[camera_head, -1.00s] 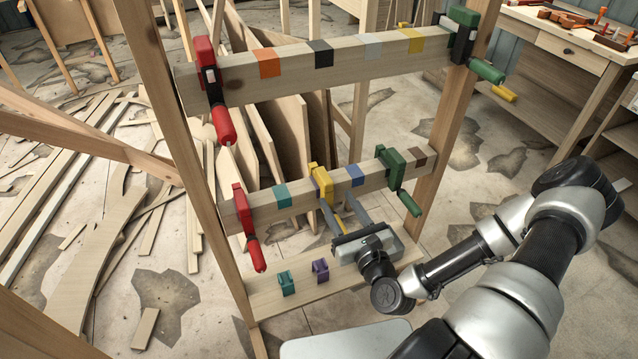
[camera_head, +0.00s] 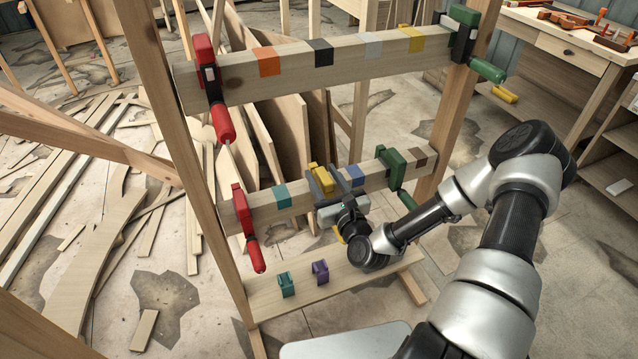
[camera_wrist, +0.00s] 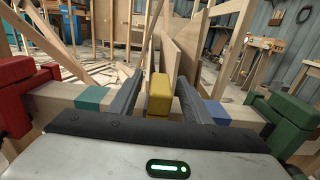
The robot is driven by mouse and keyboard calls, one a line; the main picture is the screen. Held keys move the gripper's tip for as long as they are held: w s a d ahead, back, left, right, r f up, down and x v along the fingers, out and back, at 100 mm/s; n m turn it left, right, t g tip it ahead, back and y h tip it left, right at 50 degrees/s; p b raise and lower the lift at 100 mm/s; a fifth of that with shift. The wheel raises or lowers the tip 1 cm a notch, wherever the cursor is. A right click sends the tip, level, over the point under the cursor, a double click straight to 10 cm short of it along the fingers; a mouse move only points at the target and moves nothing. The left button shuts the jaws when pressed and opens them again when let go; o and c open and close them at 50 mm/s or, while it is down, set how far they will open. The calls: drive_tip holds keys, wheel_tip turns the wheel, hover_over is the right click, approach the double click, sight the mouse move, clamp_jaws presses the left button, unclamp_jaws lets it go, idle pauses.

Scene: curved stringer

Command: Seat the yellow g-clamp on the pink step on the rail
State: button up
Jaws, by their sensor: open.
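The yellow g-clamp (camera_head: 323,178) sits on the lower rail (camera_head: 370,181), between the teal and blue patches. Its handle end shows below my gripper. My gripper (camera_head: 324,181) is at the rail with one finger on each side of the clamp's top. In the wrist view, the yellow clamp top (camera_wrist: 159,95) stands between the two open fingers (camera_wrist: 160,92); I cannot tell whether either touches it. I see no pink step; the rail surface under the clamp and fingers is hidden.
A red clamp (camera_head: 243,212) is on the lower rail's left and a green clamp (camera_head: 393,165) close on its right. Small teal (camera_head: 286,285) and purple (camera_head: 320,272) pieces stand on the bottom board. The upper rail (camera_head: 345,52) runs above.

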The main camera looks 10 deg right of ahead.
drive_tip(key=shift+c, duration=0.5)
drive_tip(key=shift+r, duration=0.1)
clamp_jaws()
